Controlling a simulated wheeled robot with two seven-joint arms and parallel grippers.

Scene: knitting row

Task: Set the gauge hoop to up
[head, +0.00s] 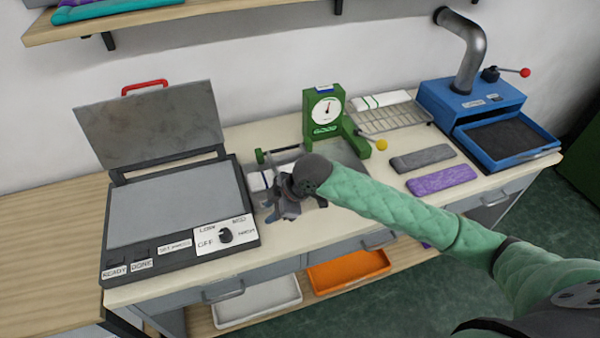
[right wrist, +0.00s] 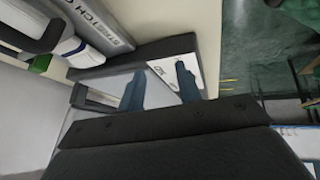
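The stretch gauge (head: 258,180) stands in the middle of the worktop, right of the flat press, largely hidden behind my right gripper. A grey bar with dark ends, which looks like its hoop (head: 280,152), shows just behind the gripper; its exact tilt is hard to tell. My right gripper (head: 282,212) is over the front of the gauge, pointing down. Its two fingers (right wrist: 160,86) are apart with nothing visibly between them. My left gripper is not in view.
The flat press (head: 165,210) stands left with its lid (head: 150,127) raised. A green dial device (head: 325,115) with a yellow-knobbed lever is behind right. Grey (head: 422,158) and purple (head: 442,179) pieces lie right, before a blue machine (head: 470,105).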

